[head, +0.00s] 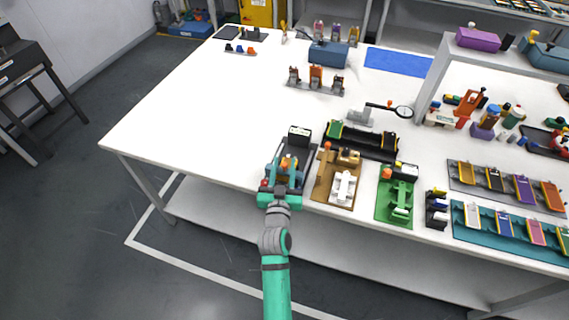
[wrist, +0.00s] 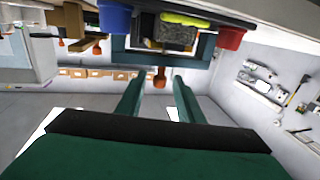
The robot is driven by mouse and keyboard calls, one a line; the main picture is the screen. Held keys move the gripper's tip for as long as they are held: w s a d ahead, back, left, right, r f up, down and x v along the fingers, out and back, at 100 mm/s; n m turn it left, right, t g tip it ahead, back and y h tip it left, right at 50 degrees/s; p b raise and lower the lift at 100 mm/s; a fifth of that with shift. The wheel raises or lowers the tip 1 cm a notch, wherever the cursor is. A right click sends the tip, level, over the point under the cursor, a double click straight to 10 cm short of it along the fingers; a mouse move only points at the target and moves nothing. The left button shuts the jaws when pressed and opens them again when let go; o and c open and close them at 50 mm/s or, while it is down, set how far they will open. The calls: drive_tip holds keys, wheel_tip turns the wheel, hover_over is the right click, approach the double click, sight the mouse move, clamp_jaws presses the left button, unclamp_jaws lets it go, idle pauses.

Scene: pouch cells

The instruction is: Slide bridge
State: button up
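A fixture on a dark base (head: 308,178) stands at the table's front edge in the head view, with blue and orange parts partly hidden by my gripper (head: 283,186). In the wrist view a dark teal bridge-like crosspiece (wrist: 120,50) spans the fixture, with an orange-brown knob (wrist: 159,77) hanging in front of it. The two fingers of my gripper (wrist: 159,80) are apart, one on each side of the knob, with visible gaps. A blue block (wrist: 115,18) and a red one (wrist: 231,36) sit at the two sides of the crosspiece. Contact is not visible.
A black box (head: 299,131) stands behind the fixture. A brown fixture (head: 323,186) and a green fixture (head: 391,205) stand close on the right. The white table (head: 190,130) is clear on the left.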

drive_tip(key=shift+w+d, duration=0.2)
drive_tip(key=shift+w, duration=0.2)
drive_tip(key=shift+a, duration=0.2)
drive_tip(key=shift+d, duration=0.1)
clamp_jaws()
drive_tip(key=shift+w+d, duration=0.25)
drive_tip(key=shift+w, duration=0.55)
drive_tip(key=shift+w+d, duration=0.3)
drive_tip(key=shift+w, duration=0.5)
drive_tip(key=shift+w+d, duration=0.25)
drive_tip(key=shift+w, duration=0.55)
unclamp_jaws()
